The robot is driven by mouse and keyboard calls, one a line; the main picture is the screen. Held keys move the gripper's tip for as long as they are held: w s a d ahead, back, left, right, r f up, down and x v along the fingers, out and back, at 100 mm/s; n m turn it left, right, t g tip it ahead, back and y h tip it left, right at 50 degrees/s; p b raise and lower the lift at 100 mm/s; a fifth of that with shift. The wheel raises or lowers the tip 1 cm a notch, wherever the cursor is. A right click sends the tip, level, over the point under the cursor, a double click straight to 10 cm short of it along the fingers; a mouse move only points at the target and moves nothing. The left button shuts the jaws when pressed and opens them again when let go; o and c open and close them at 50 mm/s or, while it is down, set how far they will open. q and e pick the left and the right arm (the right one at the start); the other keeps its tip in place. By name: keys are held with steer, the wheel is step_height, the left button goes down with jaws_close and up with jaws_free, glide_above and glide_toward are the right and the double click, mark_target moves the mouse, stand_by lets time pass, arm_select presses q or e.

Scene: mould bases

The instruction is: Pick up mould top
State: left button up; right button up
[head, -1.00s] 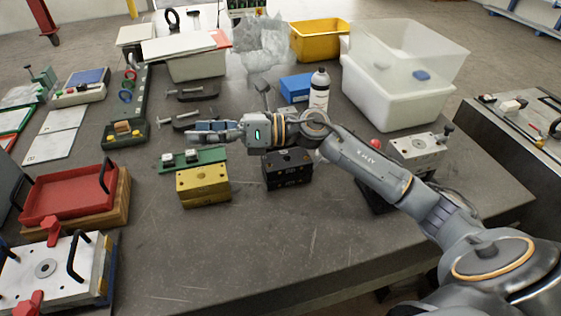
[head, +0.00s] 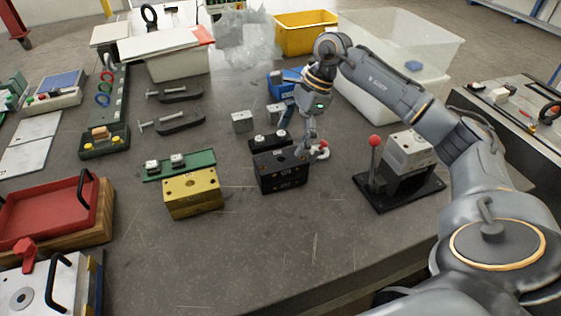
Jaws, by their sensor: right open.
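No part is labelled as the mould top, and I cannot tell which one it is. A black block (head: 281,172) with holes in its top stands mid-table. A yellow block (head: 193,194) with a hole in its top stands to its left. At the lower left is a pale metal plate (head: 60,290) with a black handle and a red clamp, partly cut off. My left gripper is out of view.
A red tray (head: 45,212) on a wooden board lies at left. A black stand (head: 400,185) with a red-knobbed lever and metal block is at right. A green strip (head: 180,165) lies behind the yellow block. Clear and yellow bins (head: 305,35) stand behind. The front table is clear.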

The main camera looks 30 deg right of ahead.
mark_target(281, 163)
steer(key=x, duration=0.2)
steer(key=shift+a+f, duration=0.15)
steer(key=shift+f, duration=0.1)
steer(key=shift+a+f+p, duration=0.15)
steer(key=shift+f+p, duration=0.15)
steer(key=shift+p, duration=0.2)
steer(key=p+x, duration=0.2)
steer(key=x, duration=0.1)
steer(key=shift+w+f, duration=0.1)
steer(key=shift+f, duration=0.25)
steer(key=shift+w+a+f, duration=0.1)
steer(key=shift+a+f, duration=0.05)
steer(key=shift+f, duration=0.35)
steer(key=c, duration=1.8)
steer(key=shift+r, duration=0.1)
steer(key=shift+c, duration=0.5)
steer(key=shift+w, duration=0.1)
